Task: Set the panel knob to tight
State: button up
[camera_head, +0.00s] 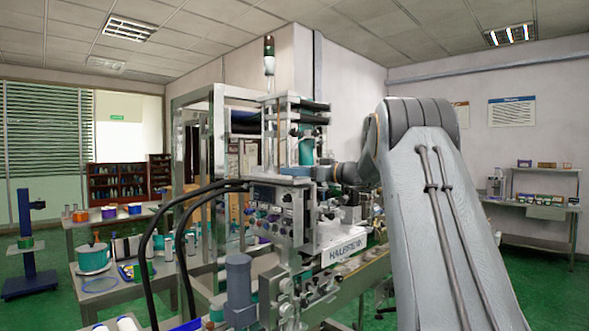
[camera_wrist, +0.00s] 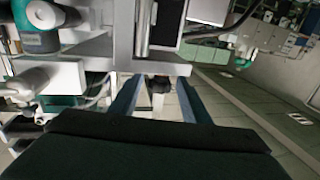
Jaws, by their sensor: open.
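In the wrist view, my gripper (camera_wrist: 158,92) is open, its two blue-grey fingers pointing away from the camera. A small dark knob (camera_wrist: 160,84) shows between the fingers, below a pale metal plate edge. I cannot tell whether the fingers touch it, or which setting it is at. In the head view, my arm reaches from the right to the upper part of the sleeve applicator (camera_head: 330,251). Its front panel (camera_head: 285,226) carries several dark knobs and small fittings, too small to read. The fingertips are not clear in the head view.
Black hoses (camera_head: 190,205) arch in front of the machine's left side. A metal frame (camera_head: 218,150) stands behind it. A side table (camera_head: 110,284) with pots and rolls is at left, and a blue stand (camera_head: 27,245) is farther left. Green floor is open at right.

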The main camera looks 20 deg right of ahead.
jog(key=c, duration=1)
jog(key=shift+c, duration=0.2)
